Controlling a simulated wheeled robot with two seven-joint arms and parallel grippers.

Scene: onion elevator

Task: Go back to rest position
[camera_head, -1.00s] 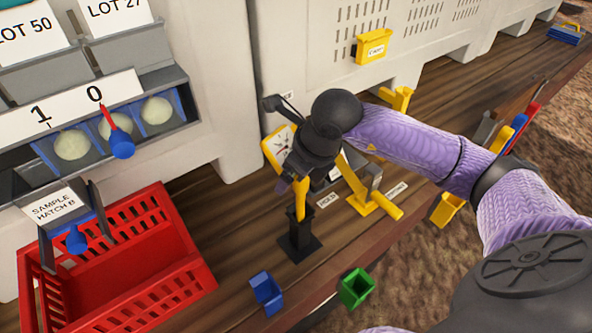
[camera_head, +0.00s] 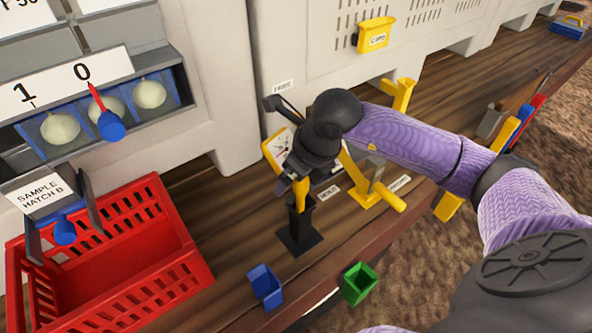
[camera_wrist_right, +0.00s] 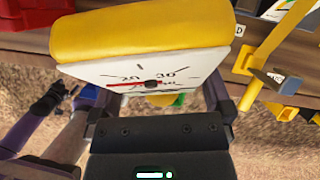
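My right gripper (camera_head: 280,147) is at the yellow-backed dial gauge (camera_head: 272,153), above the wooden bench. In the right wrist view its two fingers (camera_wrist_right: 160,98) are wide apart, one on each side of the white gauge face (camera_wrist_right: 145,75). No clear grip on the gauge shows. Below the gripper, a yellow piece (camera_head: 301,191) stands in a black stand (camera_head: 299,238). My left gripper is outside the head view. A dark gripper at the left of the right wrist view (camera_wrist_right: 50,100) appears to be mine, but its fingers are too small to read.
A red crate (camera_head: 175,222) stands at the lower left under a hatch labelled Sample Hatch B (camera_head: 40,195). Onions sit in blue trays above. Blue (camera_head: 265,287) and green (camera_head: 358,284) bins are at the bench's front edge. A yellow lever fixture (camera_head: 375,195) stands right of the gauge.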

